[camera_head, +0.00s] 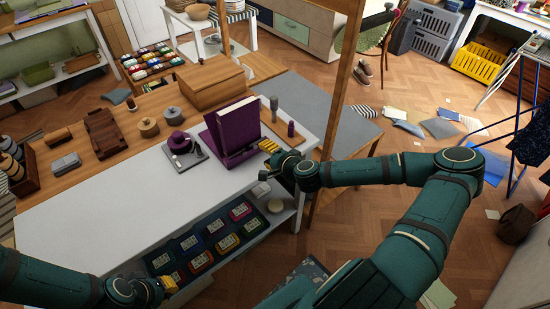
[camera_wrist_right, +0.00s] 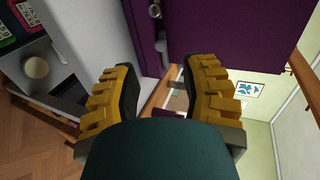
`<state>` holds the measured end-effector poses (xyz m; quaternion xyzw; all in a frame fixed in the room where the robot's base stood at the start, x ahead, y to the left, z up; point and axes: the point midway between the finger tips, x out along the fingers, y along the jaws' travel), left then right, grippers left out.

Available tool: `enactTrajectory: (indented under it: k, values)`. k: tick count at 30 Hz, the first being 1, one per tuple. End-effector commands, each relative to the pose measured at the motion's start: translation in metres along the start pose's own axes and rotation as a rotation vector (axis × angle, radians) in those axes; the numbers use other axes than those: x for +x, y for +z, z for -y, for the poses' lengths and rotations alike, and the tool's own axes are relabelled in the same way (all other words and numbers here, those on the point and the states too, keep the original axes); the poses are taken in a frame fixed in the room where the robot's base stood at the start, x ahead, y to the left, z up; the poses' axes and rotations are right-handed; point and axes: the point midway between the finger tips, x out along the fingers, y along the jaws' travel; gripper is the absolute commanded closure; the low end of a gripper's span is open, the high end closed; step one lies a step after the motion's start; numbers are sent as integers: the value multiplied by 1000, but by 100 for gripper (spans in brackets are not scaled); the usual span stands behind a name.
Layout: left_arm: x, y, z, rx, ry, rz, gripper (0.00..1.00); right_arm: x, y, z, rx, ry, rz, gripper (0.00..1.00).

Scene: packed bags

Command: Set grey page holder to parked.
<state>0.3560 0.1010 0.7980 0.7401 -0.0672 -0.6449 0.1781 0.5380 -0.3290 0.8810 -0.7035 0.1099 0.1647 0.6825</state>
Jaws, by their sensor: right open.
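A purple stand with an upright back panel (camera_head: 236,124) stands on the white table near its right end. In the right wrist view its purple panel (camera_wrist_right: 215,40) fills the upper middle. A small grey part with a round knob (camera_wrist_right: 156,13) and a short grey arm (camera_wrist_right: 161,46) sits against the purple edge; I take it to be the grey page holder. My right gripper (camera_head: 268,147) is at the stand's right front. It is open, and its yellow fingers (camera_wrist_right: 163,92) point toward the stand with nothing clearly between them. My left gripper (camera_head: 165,284) is low at the table's front, far from the stand; its jaw opening is unclear.
A purple rounded object on a grey plate (camera_head: 184,148) stands just left of the stand. A grey cylinder (camera_head: 274,104) and a purple peg (camera_head: 291,129) stand behind right. Colored boxes (camera_head: 200,242) lie on the lower shelf.

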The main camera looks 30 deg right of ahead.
Motion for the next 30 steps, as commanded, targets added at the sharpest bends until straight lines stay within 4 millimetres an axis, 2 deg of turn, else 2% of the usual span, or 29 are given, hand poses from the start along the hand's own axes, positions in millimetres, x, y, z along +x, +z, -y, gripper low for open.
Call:
enactTrajectory:
  k: [3, 10, 27, 30]
  values:
    - [0, 0, 0, 0, 0, 0, 100, -23, 0, 0, -1, 2, 0, 56]
    - [0, 0, 0, 0, 0, 0, 100, -46, 0, 0, 0, 0, 1, 56]
    - [0, 0, 0, 0, 0, 0, 100, -49, 1, 0, 0, -1, 2, 56]
    - [0, 0, 0, 0, 0, 0, 100, -48, 6, -1, -6, 4, 14, 56]
